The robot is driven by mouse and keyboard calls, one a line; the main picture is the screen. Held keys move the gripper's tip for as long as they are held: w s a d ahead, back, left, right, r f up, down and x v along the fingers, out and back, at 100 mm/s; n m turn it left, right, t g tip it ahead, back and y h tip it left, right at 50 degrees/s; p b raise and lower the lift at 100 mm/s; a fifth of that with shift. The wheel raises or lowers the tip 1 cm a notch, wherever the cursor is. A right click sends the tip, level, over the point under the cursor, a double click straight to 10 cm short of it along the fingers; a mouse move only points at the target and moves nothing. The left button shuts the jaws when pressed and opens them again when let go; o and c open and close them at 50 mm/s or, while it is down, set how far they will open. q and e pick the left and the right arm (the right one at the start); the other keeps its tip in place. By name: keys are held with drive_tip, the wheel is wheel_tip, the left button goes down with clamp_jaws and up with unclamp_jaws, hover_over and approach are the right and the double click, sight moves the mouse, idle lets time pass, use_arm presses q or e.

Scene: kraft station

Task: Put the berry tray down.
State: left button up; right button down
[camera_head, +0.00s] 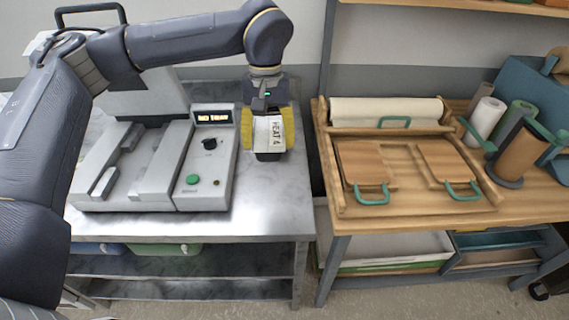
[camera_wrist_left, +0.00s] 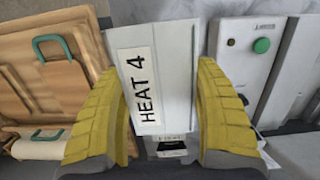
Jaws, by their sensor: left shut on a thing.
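My left gripper (camera_head: 268,132) is shut on a pale box-like thing (camera_head: 266,130) with a "HEAT 4" label, which I take to be the berry tray; no berries show. In the left wrist view, the pale labelled face of the tray (camera_wrist_left: 178,75) is between the yellow fingers (camera_wrist_left: 160,115). The left gripper is over the right part of the steel table (camera_head: 270,205), right of the grey machine. A dark part shows under the tray; I cannot tell whether it touches the table. My right gripper is not in view.
The grey machine (camera_head: 216,165) with a green button and a lit display stands close to the left. A wooden bench (camera_head: 410,215) with boards and green handles (camera_head: 372,200) is on the right, across a narrow gap. The steel table's front right is clear.

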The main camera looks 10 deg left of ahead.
sight(273, 199)
use_arm(q)
wheel_tip(273, 199, down, 19)
drive_tip(key=shift+d+f, duration=0.1)
drive_tip(key=shift+f, duration=0.1)
idle(0.6)
drive_tip(key=shift+f, duration=0.2)
drive_tip(key=o, duration=1.3)
drive_tip(key=shift+r, duration=0.1)
drive_tip(key=r, duration=0.4)
drive_tip(key=w+r, duration=0.1)
drive_tip(key=r, duration=0.7)
drive_tip(key=shift+w+a, duration=0.2)
